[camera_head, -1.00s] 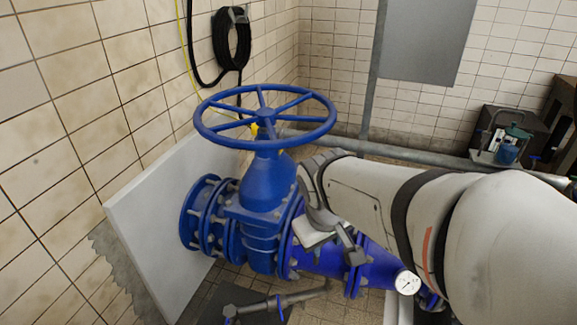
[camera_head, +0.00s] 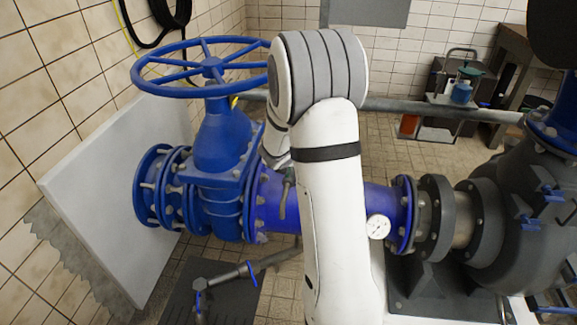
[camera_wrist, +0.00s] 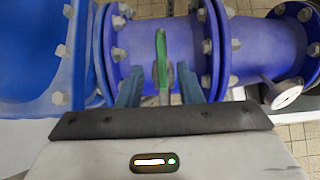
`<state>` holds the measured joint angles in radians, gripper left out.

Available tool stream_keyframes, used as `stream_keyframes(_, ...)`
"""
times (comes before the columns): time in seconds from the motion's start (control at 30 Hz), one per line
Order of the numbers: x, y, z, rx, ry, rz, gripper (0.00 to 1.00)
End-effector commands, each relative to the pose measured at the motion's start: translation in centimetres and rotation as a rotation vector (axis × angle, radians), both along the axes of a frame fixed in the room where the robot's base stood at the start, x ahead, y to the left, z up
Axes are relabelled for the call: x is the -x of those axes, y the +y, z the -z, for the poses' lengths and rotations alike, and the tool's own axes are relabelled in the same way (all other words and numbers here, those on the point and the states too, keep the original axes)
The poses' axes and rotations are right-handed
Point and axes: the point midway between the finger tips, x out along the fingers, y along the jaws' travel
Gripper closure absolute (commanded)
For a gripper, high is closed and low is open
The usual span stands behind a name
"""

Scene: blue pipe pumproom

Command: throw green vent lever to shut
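The green vent lever (camera_wrist: 161,52) stands out from the blue pipe (camera_wrist: 185,40) in the wrist view, its long side running away from me. My gripper (camera_wrist: 160,80) is open, with one bluish finger on each side of the lever's near end. I see gaps between the fingers and the lever; whether either touches it I cannot tell. My gripper is hidden there behind my arm.
A large blue handwheel valve (camera_head: 215,145) stands left of the lever. A white gauge (camera_head: 378,227) sits on the pipe to the right, before the dark pump (camera_head: 530,220). A smaller pipe with a blue-handled valve (camera_head: 235,272) lies low in front. Open tiled floor shows behind.

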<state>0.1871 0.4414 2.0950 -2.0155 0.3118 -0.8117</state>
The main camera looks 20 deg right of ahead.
Motion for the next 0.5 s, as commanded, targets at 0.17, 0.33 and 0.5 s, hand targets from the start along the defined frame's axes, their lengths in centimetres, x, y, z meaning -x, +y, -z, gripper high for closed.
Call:
stream_keyframes(0.17,-1.4,-1.0,2.0,0.002,0.004,-0.004,0.67)
stream_keyframes(0.33,-3.0,-2.1,3.9,0.002,0.003,-0.002,0.67)
stream_keyframes(0.5,-4.1,-2.9,5.0,0.002,0.001,-0.001,0.67)
